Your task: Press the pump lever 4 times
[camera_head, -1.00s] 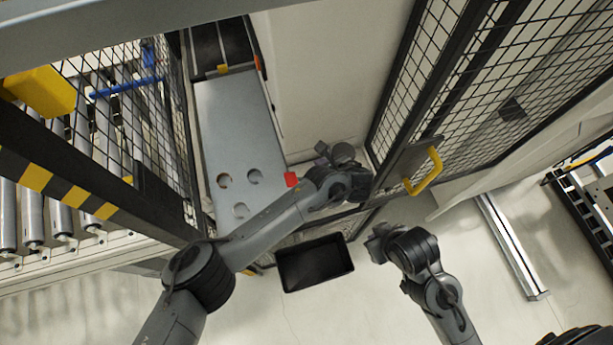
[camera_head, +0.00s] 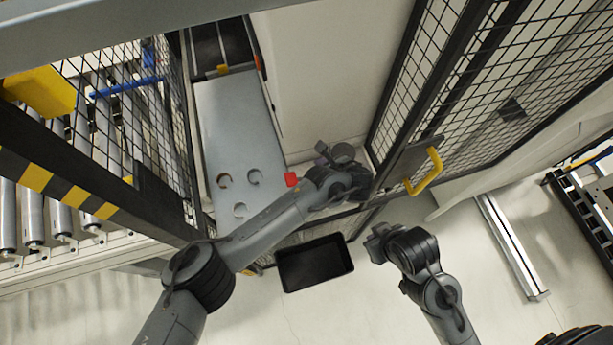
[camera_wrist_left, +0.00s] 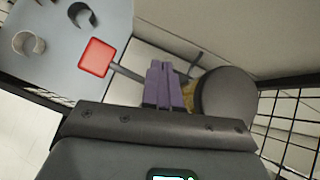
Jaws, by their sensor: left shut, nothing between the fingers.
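The pump lever's red square end (camera_wrist_left: 97,57) shows in the left wrist view, on a dark rod that runs right toward my fingers. In the head view the red end (camera_head: 291,179) shows just left of my left wrist. My left gripper (camera_wrist_left: 163,80) has purple fingers that are shut and empty, to the right of the red end and apart from it. Whether the fingers touch the rod is unclear. A grey round body (camera_wrist_left: 228,108) stands right of the fingers. My right gripper (camera_head: 376,245) hangs over the floor; its jaw opening is not clear.
A grey panel with round cut-outs (camera_head: 235,120) lies left of the lever. A black bin (camera_head: 315,263) is on the floor below. Mesh fencing (camera_head: 420,80) with a yellow handle (camera_head: 424,172) stands right, and roller conveyors (camera_head: 33,215) are at left.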

